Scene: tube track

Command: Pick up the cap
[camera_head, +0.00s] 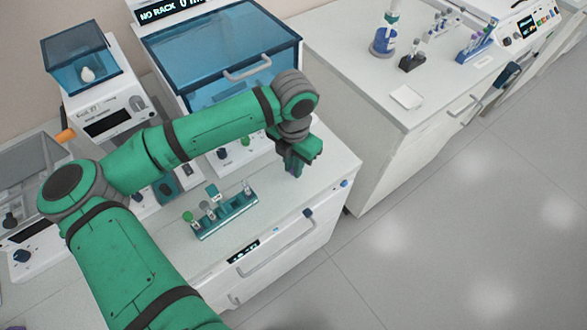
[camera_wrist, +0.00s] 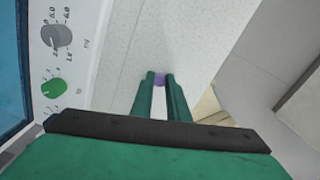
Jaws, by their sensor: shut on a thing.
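The gripper is shut on this cap. Only a bit of the cap shows, and in the head view I cannot make it out. I cannot tell whether it touches the bench.
A teal rack (camera_head: 228,217) with several tubes stands on the bench, left of my gripper. A blue-lidded machine (camera_head: 220,50) is behind. Another white bench (camera_head: 340,60) with a small white tray (camera_head: 406,97) lies right. Bench top is clear near my gripper.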

